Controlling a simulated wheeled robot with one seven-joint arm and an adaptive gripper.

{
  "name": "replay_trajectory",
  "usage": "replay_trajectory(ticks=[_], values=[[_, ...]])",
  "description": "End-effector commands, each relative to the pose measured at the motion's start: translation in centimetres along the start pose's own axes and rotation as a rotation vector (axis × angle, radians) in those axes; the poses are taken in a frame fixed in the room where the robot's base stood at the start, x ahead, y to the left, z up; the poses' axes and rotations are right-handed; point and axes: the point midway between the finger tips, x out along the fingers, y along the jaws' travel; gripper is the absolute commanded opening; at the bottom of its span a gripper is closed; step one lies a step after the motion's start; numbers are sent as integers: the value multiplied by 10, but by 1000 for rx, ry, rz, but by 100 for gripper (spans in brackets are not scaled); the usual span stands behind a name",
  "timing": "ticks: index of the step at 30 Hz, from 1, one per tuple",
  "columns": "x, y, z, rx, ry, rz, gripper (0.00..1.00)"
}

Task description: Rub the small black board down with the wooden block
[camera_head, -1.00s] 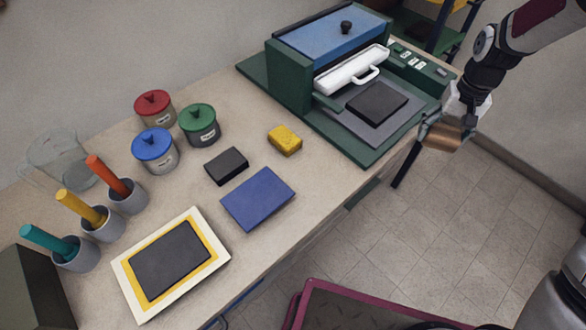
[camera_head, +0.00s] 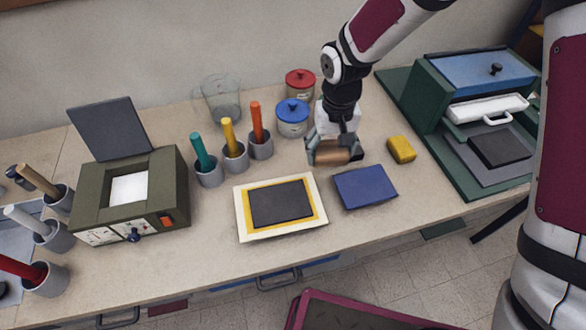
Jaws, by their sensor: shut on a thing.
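My gripper (camera_head: 334,145) is shut on the brown wooden block (camera_head: 338,156) and holds it above the table, behind the blue pad. A dark board (camera_head: 281,203) lies flat on a white sheet with a yellow border (camera_head: 242,221), to the lower left of my gripper. Another black slab (camera_head: 500,147) lies on the grey bed of the green press at the right. I cannot tell from looks alone which of the two is the small black board. The block touches neither of them.
The blue pad (camera_head: 365,187) and a yellow sponge (camera_head: 401,149) lie near my gripper. Red (camera_head: 300,84) and blue (camera_head: 292,117) lidded jars and cups with coloured handles (camera_head: 234,155) stand behind. An olive box with its lid up (camera_head: 130,194) is at the left.

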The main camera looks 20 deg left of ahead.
Motion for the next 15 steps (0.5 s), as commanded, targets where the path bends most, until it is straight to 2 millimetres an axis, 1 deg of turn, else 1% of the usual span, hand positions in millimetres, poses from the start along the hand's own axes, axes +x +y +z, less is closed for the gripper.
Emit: replay_trajectory(ticks=[1,3,6,10,15], values=[[-5,-24,12,-40,-1,0,48],[-8,-48,24,-78,-1,0,48],[-10,-74,38,-121,1,-1,48],[-12,-92,49,-149,2,-1,48],[-8,-96,51,-159,1,-1,48]])
